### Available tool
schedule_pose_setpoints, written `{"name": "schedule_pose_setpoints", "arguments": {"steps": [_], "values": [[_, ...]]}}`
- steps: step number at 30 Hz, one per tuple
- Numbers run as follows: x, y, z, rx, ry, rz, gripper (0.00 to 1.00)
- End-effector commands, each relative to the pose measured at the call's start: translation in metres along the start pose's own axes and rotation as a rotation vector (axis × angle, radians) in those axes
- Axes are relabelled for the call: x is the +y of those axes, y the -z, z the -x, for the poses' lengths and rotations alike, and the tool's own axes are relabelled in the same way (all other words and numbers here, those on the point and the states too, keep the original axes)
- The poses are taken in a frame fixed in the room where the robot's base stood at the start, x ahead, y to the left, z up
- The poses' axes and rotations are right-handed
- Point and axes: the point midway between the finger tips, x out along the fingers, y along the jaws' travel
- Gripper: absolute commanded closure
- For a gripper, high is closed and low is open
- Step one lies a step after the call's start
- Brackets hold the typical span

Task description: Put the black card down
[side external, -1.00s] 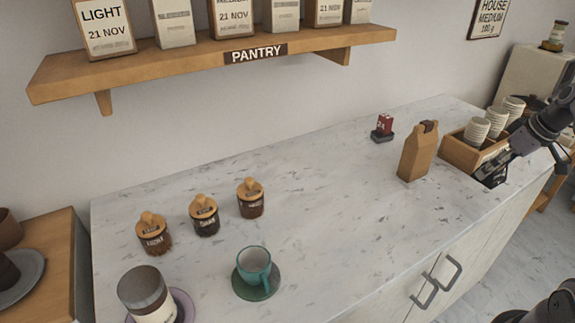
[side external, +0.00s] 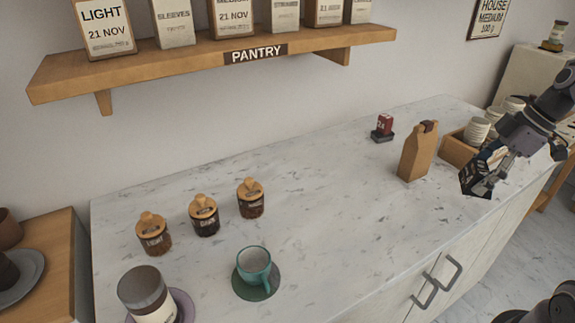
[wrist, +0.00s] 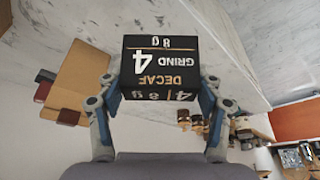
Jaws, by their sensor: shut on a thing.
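The black card (side external: 474,180) looks like a dark block. In the wrist view its face (wrist: 160,67) reads "DECAF GRIND 4" upside down, with more digits along two edges. My gripper (side external: 490,172) is shut on it, and in the wrist view the two fingers of my gripper (wrist: 160,88) press on its left and right sides. In the side view the card is tilted and appears held above the marble counter near its front edge, right of the brown paper bag (side external: 416,153). The gap beneath it is hard to judge.
The wooden crate (side external: 455,152) with stacked cups (side external: 477,130) stands behind my gripper. A small red item on a dark base (side external: 382,129) sits behind the bag. The marble counter (side external: 340,200) is clear left of the bag, up to the teal cup (side external: 254,263) and several jars.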

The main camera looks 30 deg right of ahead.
Motion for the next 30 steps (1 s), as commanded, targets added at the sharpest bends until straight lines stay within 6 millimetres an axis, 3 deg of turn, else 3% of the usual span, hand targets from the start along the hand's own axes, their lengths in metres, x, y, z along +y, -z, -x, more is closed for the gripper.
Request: {"name": "schedule_pose_setpoints", "arguments": {"steps": [5, 21, 30], "values": [[-0.012, 0.015, -0.011, 0.003, 0.028, 0.071, 0.54], [-0.033, 0.077, -0.098, 0.003, 0.028, 0.069, 0.54], [-0.035, 0.085, -0.116, 0.002, 0.026, 0.063, 0.54]]}}
